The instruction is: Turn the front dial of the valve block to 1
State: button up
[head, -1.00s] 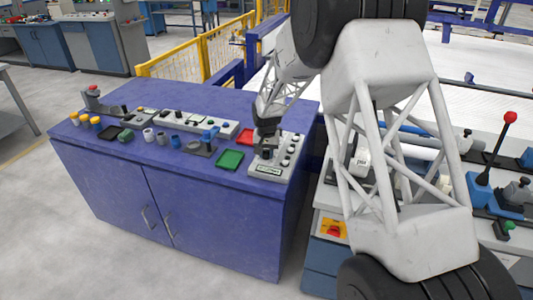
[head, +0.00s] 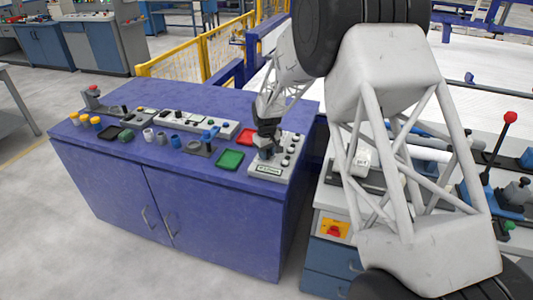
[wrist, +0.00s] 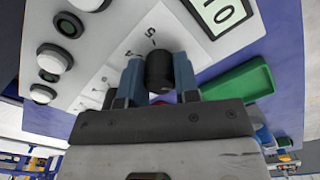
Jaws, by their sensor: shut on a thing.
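The valve block (head: 265,171) is a light grey panel at the right end of the blue cabinet top in the head view; its face (wrist: 100,20) fills the upper left of the wrist view. Its front dial (wrist: 159,72) is a black knob with printed numbers and tick marks around it. My gripper (wrist: 158,80) is shut on the dial, with one blue finger on each side of it. In the head view my gripper (head: 266,143) stands over the block and partly hides the dial. Which number the dial points to cannot be told.
Round buttons (wrist: 54,58) line the block beside the dial, close to my gripper. A green tray (head: 230,160) and a red tray (head: 246,136) lie left of the block. Several small parts and fixtures stand further left on the cabinet top (head: 205,174).

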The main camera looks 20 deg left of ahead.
dwell(0.5)
jog(key=o, duration=0.9)
jog(key=shift+r, duration=3.9)
